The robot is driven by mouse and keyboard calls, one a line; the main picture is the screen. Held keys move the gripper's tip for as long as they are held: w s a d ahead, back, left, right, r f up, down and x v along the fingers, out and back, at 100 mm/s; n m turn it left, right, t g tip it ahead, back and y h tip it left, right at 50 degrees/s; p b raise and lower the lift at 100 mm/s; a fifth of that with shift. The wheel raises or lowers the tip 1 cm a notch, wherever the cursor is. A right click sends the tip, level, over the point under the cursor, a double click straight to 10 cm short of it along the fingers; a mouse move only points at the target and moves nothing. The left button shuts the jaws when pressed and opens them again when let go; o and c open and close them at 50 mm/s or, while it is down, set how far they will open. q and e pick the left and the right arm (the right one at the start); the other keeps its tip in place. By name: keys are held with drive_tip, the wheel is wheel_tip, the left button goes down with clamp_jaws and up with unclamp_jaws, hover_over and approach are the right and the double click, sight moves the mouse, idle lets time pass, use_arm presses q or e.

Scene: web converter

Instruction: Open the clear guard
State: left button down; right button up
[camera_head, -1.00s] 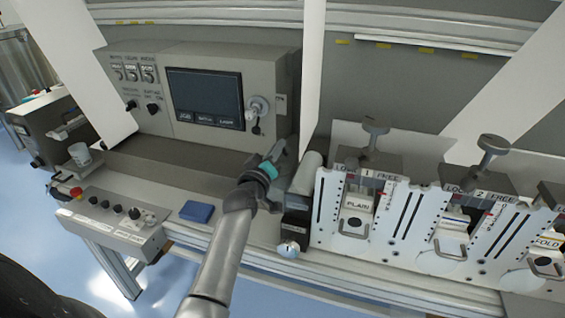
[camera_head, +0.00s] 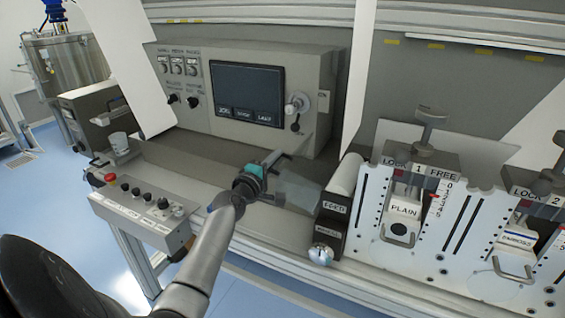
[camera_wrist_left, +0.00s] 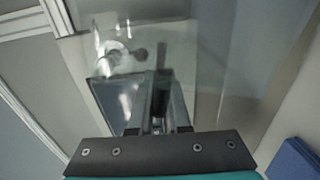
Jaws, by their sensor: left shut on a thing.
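The clear guard (camera_head: 300,190) is a see-through panel in front of the grey control cabinet, left of the white feed roller. It looks tilted, with its far parts hard to make out. My left gripper (camera_head: 272,172), with a teal band, is at the guard's left edge and is shut on it. In the left wrist view, the two fingers (camera_wrist_left: 160,105) are close together, and the clear sheet (camera_wrist_left: 235,75) spreads around and beyond them. The exact grip point is hard to see. My right gripper is not in view.
A button panel (camera_head: 145,203) with a red button is at the front left. White slitter plates (camera_head: 455,235) stand at the right. A blue block (camera_wrist_left: 296,160) lies at the wrist view's lower right.

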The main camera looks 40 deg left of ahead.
use_arm(q)
drive_tip(key=shift+a+f+n+b, duration=0.35)
drive_tip(key=shift+f+n+b, duration=0.15)
drive_tip(key=shift+f+n, duration=0.1)
drive_tip(key=c, duration=0.9)
unclamp_jaws()
drive_tip(key=shift+f, duration=0.1)
drive_tip(key=shift+s, duration=0.15)
drive_tip(key=shift+p+v, duration=0.35)
drive_tip(key=shift+v, duration=7.2)
